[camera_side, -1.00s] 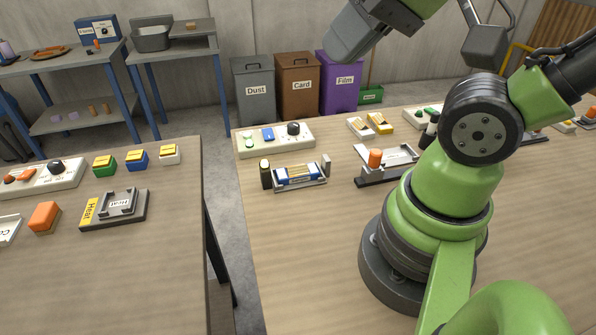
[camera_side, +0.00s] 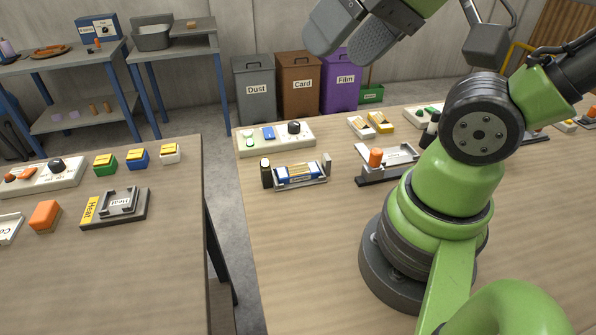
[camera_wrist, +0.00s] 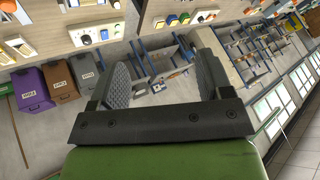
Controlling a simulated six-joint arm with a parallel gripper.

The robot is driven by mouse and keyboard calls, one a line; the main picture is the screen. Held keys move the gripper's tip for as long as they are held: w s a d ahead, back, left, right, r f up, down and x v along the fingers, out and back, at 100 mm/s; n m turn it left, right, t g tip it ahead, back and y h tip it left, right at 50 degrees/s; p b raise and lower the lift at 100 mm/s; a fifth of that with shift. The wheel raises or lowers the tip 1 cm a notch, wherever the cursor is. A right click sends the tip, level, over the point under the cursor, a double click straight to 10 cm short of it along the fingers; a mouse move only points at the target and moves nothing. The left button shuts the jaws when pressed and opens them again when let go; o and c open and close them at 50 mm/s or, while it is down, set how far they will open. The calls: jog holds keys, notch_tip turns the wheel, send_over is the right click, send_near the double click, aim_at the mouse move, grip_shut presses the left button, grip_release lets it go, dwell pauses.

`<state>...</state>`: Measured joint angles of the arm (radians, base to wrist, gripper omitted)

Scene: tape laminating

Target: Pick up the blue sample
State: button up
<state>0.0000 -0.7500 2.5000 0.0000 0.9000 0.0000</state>
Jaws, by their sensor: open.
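The blue sample (camera_side: 137,160) is a small blue block with a yellow top on the left table, between a green block (camera_side: 104,164) and a white block (camera_side: 170,154), both also yellow-topped. These blocks look small at the top of the wrist view, too small to describe closely. My gripper (camera_side: 352,30) is high above the back of the right table, far to the right of the blue sample. Its two dark textured fingers stand apart, and the wrist view shows nothing between them (camera_wrist: 163,72).
An orange block (camera_side: 45,216) and a "Heat" fixture (camera_side: 90,213) are on the left table in front of the samples. A floor gap separates the tables. The right table carries a blue roll in a holder (camera_side: 315,181) and a control panel (camera_side: 245,150). Bins (camera_side: 298,90) stand behind.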

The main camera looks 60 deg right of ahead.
jog(key=n+g+h, duration=0.2)
jog(key=n+g, duration=0.5)
jog(key=n, duration=0.6)
send_over(300, 165)
notch_tip(300, 165, down, 20)
jog(key=shift+s+f, duration=0.15)
jog(key=shift+f, duration=0.05)
notch_tip(300, 165, down, 4)
jog(key=shift+f, duration=3.1)
jog(key=shift+c, duration=0.2)
